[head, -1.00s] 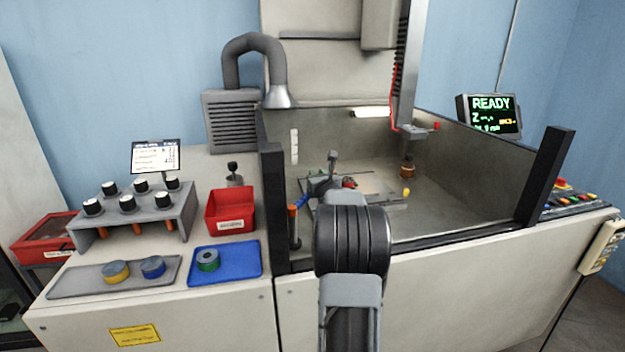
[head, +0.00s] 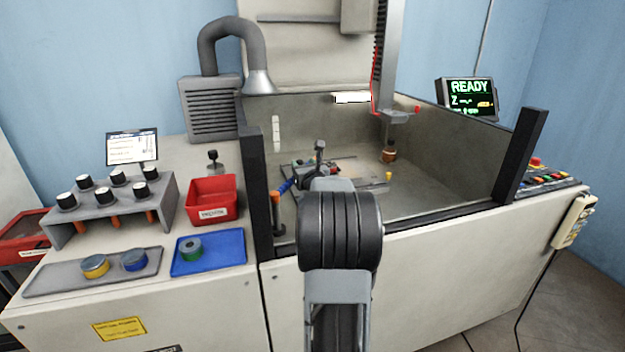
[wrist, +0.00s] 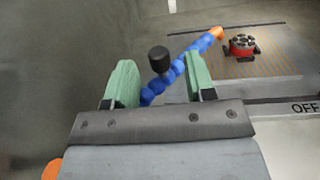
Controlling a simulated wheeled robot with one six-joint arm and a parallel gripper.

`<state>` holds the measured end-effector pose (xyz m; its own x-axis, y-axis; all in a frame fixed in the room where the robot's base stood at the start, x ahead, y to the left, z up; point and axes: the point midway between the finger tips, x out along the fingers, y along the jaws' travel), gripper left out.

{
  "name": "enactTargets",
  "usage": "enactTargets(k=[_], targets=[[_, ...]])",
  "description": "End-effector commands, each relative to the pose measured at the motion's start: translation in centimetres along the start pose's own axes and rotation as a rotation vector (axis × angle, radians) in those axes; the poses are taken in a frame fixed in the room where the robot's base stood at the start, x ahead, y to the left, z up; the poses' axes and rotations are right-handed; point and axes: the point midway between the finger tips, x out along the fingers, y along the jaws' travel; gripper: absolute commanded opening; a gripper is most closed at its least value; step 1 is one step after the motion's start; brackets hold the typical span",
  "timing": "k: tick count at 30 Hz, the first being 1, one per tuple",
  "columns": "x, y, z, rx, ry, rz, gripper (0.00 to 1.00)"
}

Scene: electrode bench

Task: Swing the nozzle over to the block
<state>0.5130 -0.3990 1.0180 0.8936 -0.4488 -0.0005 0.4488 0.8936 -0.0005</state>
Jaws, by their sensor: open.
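The nozzle is a blue segmented hose with an orange tip (wrist: 217,32). In the wrist view the hose slants up right from between my fingers, its tip near a red round part with a dark holed top (wrist: 242,45), which sits on a grooved plate. This may be the block; I cannot be sure. My gripper (wrist: 162,78) is open, green pads either side of the hose and a black knob (wrist: 159,58). Whether the pads touch the hose is unclear. In the head view the blue hose (head: 286,186) shows beside its orange post; my wrist hides the fingers.
The tank's front wall and dark posts (head: 522,155) stand around the work area. A copper-coloured electrode (head: 388,152) hangs at the right. A red bin (head: 212,200) and blue tray (head: 225,262) lie left outside. The tank floor at the right is open.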

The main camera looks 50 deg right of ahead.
Motion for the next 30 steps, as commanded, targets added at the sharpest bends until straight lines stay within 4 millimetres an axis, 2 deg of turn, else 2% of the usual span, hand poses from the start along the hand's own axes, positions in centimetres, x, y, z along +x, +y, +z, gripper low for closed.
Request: enactTargets(k=[1,6,15,21,30], targets=[[-1.2,-0.1,-0.1,-0.001,0.000,-0.002,0.50],[-4.7,-0.1,-0.1,0.000,0.000,-0.003,0.50],[-9.0,-0.1,0.0,0.001,-0.001,-0.003,0.50],[-10.0,-0.1,0.0,0.001,0.000,-0.001,0.50],[-10.1,0.0,0.0,0.001,0.001,-0.001,0.50]])
